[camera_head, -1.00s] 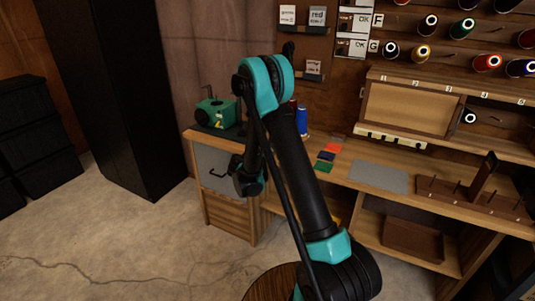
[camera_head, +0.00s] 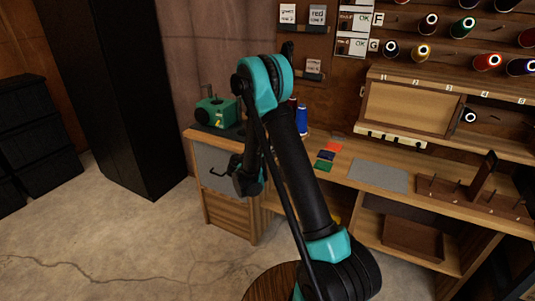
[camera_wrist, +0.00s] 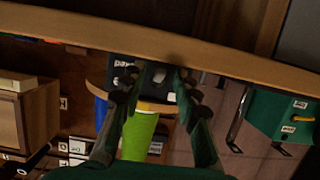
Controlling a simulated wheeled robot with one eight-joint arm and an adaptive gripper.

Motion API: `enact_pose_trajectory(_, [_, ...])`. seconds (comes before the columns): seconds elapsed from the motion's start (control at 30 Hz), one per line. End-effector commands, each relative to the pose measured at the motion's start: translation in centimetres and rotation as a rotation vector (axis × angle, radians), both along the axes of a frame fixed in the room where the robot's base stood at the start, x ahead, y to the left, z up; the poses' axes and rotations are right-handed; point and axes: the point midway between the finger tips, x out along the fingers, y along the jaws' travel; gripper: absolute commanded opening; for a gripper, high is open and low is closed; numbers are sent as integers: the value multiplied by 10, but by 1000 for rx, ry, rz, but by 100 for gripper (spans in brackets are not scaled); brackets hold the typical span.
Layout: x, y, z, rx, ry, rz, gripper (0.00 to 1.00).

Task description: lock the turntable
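In the wrist view, which looks inverted, a round wooden turntable edge (camera_wrist: 96,90) shows behind my fingers. A lime green cone (camera_wrist: 138,136) and a blue spool (camera_wrist: 101,112) are on it. A dark panel with partly hidden white lettering (camera_wrist: 124,72) adjoins it. A small pale grey knob (camera_wrist: 159,74) shows between my fingertips. My gripper (camera_wrist: 156,76) has its two fingers apart, one on each side of the knob; I cannot tell whether they touch it. In the head view my gripper (camera_head: 246,176) hangs before the bench's left end, and my arm hides most of the turntable.
A green device (camera_head: 215,112) sits on the bench's left end, also at right in the wrist view (camera_wrist: 280,120). A grey mat (camera_head: 378,175) and a wooden peg rack (camera_head: 470,195) lie farther right. A black cabinet (camera_head: 105,90) stands left.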

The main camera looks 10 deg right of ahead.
Motion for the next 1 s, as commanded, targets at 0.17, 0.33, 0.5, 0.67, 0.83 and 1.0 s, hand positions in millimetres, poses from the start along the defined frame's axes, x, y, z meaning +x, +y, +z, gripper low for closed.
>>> enact_pose_trajectory(0.17, [-19,15,7,0,0,4,31])
enact_pose_trajectory(0.33, [-47,35,18,0,0,4,31])
enact_pose_trajectory(0.5, [-71,52,26,0,0,4,31])
enact_pose_trajectory(0.67, [-85,62,32,0,0,2,31])
enact_pose_trajectory(0.83, [-90,66,34,0,0,1,31])
enact_pose_trajectory(1.0, [-91,66,34,0,0,1,31])
